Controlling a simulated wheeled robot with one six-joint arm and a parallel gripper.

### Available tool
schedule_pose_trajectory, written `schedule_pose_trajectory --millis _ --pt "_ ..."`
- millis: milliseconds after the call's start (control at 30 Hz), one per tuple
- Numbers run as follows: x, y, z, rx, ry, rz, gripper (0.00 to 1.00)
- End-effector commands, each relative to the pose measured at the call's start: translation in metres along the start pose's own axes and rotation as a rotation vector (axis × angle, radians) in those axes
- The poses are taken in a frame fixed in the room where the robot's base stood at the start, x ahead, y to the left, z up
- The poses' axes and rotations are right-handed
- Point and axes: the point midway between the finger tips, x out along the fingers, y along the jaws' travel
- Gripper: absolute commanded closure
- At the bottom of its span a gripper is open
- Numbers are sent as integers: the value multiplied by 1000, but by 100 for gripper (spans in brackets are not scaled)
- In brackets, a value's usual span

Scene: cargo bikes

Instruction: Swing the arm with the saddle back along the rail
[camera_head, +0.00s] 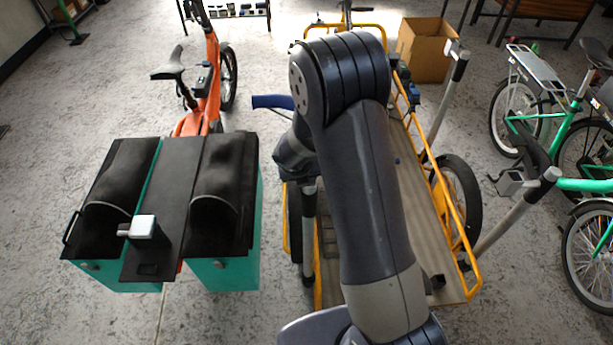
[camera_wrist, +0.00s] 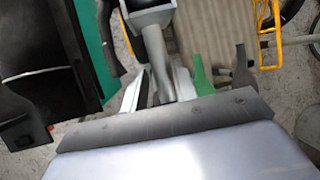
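My gripper (camera_wrist: 160,93) shows in the wrist view as pale metal fingers beyond a dark plate with screws. A grey tube (camera_wrist: 153,48) with a boxy grey head runs down between or just beyond the fingers. I cannot tell whether they touch it. In the head view my own arm hides the gripper. A black saddle (camera_head: 168,65) sits on the orange bike at the left. Another black saddle-like shape (camera_head: 528,146) is at the right, close to a grey post arm (camera_head: 545,180) with a boxy clamp (camera_head: 510,183). I cannot make out which saddle sits on an arm, and I see no clear rail.
Black-topped green panniers (camera_head: 247,262) stand at the left, close to the gripper; their edge shows in the wrist view (camera_wrist: 88,35). A yellow-framed cargo bed (camera_head: 425,200) lies behind my arm. Green bikes (camera_head: 555,130) crowd the right. A cardboard box (camera_head: 425,50) is at the back.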

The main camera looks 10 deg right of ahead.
Motion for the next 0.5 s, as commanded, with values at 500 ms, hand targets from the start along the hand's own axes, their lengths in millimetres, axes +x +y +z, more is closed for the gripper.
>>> schedule_pose_trajectory --millis 500 --pt "-6 -1 -1 3 2 -2 59"
